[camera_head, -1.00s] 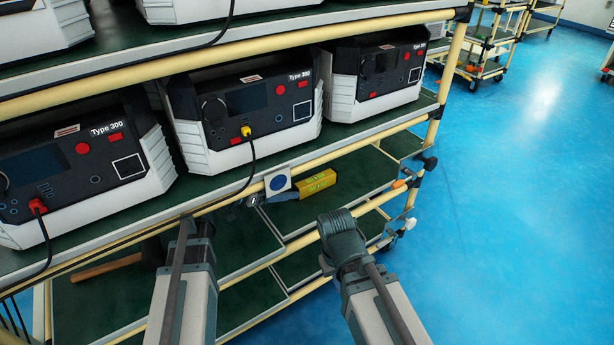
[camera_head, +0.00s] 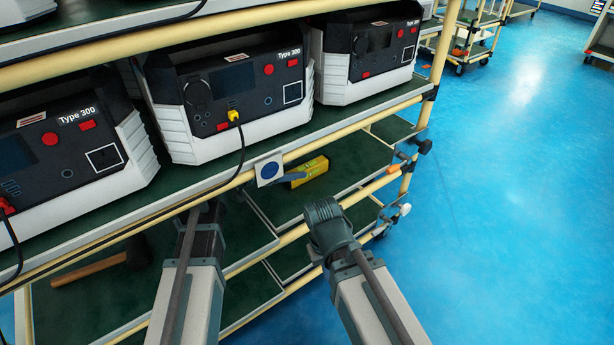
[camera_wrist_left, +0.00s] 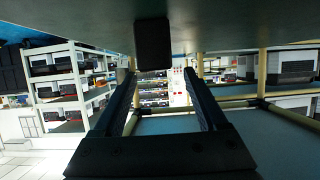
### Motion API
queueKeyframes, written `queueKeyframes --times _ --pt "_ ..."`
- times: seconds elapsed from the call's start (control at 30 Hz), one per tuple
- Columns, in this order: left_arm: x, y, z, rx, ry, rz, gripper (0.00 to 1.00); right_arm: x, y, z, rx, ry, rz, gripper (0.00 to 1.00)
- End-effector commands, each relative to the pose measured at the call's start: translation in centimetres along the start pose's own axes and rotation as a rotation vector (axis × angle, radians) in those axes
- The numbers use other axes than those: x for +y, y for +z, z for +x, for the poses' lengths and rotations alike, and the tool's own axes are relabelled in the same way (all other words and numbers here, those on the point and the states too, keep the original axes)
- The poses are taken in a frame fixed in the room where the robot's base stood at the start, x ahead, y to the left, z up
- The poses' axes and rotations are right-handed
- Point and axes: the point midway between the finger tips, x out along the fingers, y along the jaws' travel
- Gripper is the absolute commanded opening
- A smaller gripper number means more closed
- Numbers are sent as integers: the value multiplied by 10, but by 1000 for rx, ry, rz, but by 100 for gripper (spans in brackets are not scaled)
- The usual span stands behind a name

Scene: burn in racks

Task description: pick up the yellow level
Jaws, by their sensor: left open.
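The yellow level (camera_head: 312,171) lies on the green lower shelf, below the edge of the shelf with the machines. A blue item and a hanging tag with a blue dot partly cover its left end. My left gripper (camera_head: 203,213) reaches in under the upper shelf, to the left of the level and apart from it. Its tips are mostly hidden in the head view. In the left wrist view the left gripper (camera_wrist_left: 165,90) has its fingers wide apart with nothing between them; I cannot make out the level there. My right gripper (camera_head: 328,222) is below and right of the level; its jaws are unclear.
Black-and-white machines (camera_head: 232,90) stand on the shelf above. The yellow rack rail (camera_head: 210,202) runs over my left gripper. A hammer (camera_head: 95,268) lies on the lower shelf at left. A rack post (camera_head: 437,75) stands at right, with open blue floor (camera_head: 510,200) beyond.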

Motion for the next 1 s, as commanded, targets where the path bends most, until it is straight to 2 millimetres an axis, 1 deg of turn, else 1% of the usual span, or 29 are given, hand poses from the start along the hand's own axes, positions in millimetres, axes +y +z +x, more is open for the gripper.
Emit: queueKeyframes --times 0.03,0.1,0.37,0.47,0.7,0.73,0.8,0.97,1.0 --pt "0 1 6 0 1 1 75 0 0 3 0 0 0 0" --pt "0 0 10 0 1 1 75 0 0 4 0 0 0 0" --pt "0 0 13 -1 1 1 75 -1 0 5 1 0 0 0" --pt "0 2 22 -1 1 1 75 -1 -1 10 1 0 0 0" --pt "2 2 57 0 2 2 75 -2 -2 24 1 0 0 0" --pt "2 2 60 0 2 1 75 -2 -2 25 1 0 0 0" --pt "2 1 63 0 1 0 75 -2 -2 25 1 0 0 0" --pt "2 0 62 0 0 0 75 -2 -2 24 1 0 0 0" --pt "2 0 62 0 0 0 73 -2 -2 24 1 0 0 0"
